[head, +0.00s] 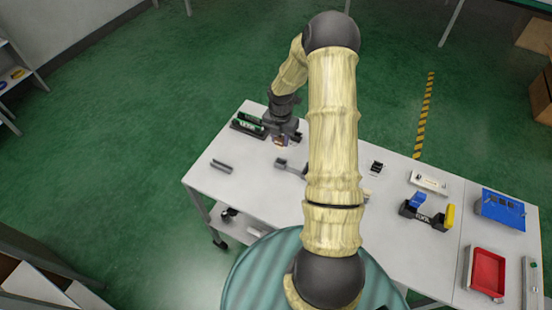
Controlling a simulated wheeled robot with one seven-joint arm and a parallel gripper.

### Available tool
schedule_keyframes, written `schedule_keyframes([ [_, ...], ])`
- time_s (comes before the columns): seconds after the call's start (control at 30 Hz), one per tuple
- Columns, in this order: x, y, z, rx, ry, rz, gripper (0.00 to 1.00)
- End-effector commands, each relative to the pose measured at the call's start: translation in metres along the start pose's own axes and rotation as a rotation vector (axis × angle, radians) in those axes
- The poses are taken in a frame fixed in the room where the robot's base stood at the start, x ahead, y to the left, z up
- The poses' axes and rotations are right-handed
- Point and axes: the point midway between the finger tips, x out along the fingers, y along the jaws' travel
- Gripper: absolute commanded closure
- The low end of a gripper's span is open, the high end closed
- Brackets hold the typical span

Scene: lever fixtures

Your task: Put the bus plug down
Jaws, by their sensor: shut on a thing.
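My gripper (284,135) is over the far left part of the white table (205,172), just right of a dark rack. It is shut on a small brownish and dark thing (279,142), which I take to be the bus plug. The thing is small and partly hidden by the fingers, and I cannot tell whether it touches the tabletop.
A dark rack with green parts (251,122) stands close left of my gripper. A blue-and-yellow lever fixture (428,214), blue box (502,209) and red tray (487,272) are at right.

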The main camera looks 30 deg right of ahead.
Motion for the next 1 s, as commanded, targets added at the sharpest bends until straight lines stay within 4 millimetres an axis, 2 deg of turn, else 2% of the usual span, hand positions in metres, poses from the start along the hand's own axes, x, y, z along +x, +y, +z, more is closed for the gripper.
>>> schedule_keyframes([
  [0.33,0.003,-0.002,0.001,0.004,0.001,-0.001,1.00],
  [0.7,0.054,0.000,0.000,0.001,0.001,-0.001,1.00],
  [1.0,0.059,0.000,0.001,0.002,0.000,0.001,1.00],
])
